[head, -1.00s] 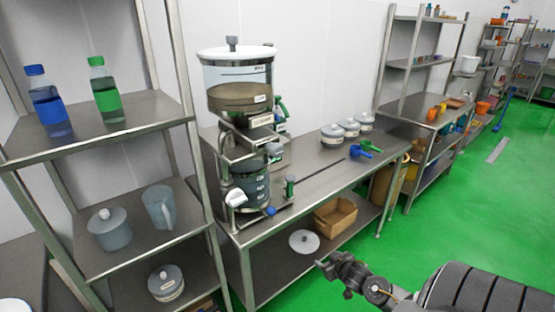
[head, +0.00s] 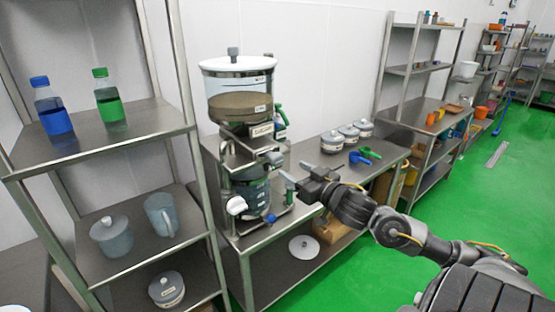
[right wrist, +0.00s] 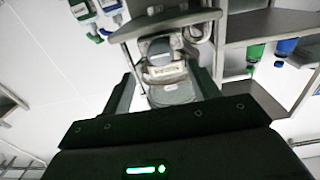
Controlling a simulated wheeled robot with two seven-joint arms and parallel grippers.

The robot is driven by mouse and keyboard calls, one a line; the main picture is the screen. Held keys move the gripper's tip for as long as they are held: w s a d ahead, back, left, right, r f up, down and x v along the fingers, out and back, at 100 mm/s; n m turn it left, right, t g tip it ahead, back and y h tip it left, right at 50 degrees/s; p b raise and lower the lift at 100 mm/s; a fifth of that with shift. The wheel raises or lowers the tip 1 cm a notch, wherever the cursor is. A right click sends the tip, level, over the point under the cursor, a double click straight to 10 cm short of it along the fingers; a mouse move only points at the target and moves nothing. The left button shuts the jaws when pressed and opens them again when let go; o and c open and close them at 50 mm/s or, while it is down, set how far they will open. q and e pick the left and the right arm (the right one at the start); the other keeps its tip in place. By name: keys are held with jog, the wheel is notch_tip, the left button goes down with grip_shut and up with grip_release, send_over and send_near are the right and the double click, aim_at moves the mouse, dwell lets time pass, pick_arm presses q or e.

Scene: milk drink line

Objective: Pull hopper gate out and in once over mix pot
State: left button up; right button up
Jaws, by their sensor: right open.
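The hopper (head: 238,105), a clear drum of brown powder with a white lid, stands in a metal frame on the steel table. Below its labelled outlet (head: 262,131), a grey knob (head: 273,157) sticks out toward my right gripper; it looks like the gate's handle. The dark mix pot (head: 252,192) stands under it in the frame. My right gripper (head: 294,174) is open, just right of the knob and apart from it. In the right wrist view, a grey knob and label plate (right wrist: 166,73) show between the spread fingers (right wrist: 168,92). My left gripper is not in view.
A white-handled part (head: 236,205) and a blue knob (head: 271,218) are low on the frame. A shelf with bottles (head: 109,96) stands at left.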

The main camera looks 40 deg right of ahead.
aim_at(280, 161)
jog(key=w+p, duration=0.2)
jog(key=w, duration=0.5)
jog(key=shift+w+d+r, duration=0.1)
jog(key=shift+w+d, duration=0.05)
jog(key=shift+w, duration=0.75)
jog(key=shift+c, duration=0.4)
